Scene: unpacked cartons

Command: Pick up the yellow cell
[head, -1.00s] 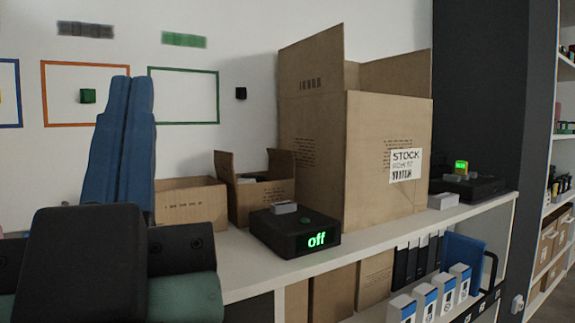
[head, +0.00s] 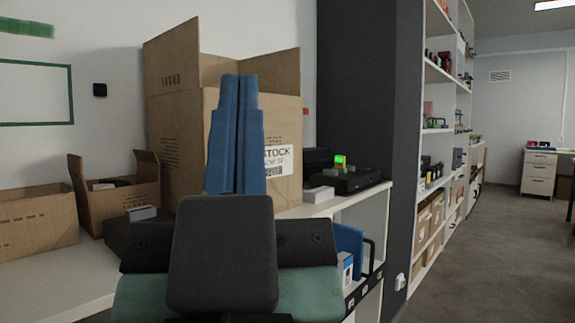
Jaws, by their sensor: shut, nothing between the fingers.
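My gripper (head: 237,82) rises in the middle of the head view, its two blue fingers pressed together and empty. I cannot make out a thing that is surely the yellow cell. A small block with a bright green face and yellowish edges (head: 340,160) stands at a black device (head: 356,181) on the counter, right of the big carton. It is too small to tell whether it is the cell. My gripper is nearer to the camera and left of it, apart from it. My arm hides part of the counter and the carton's front.
A big open carton (head: 178,128) stands behind my gripper. Smaller open cartons (head: 38,222) are at left. A small white box (head: 318,195) lies before the black device. A dark pillar (head: 355,75) and tall shelves (head: 431,145) stand at right; the floor (head: 490,255) beyond is clear.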

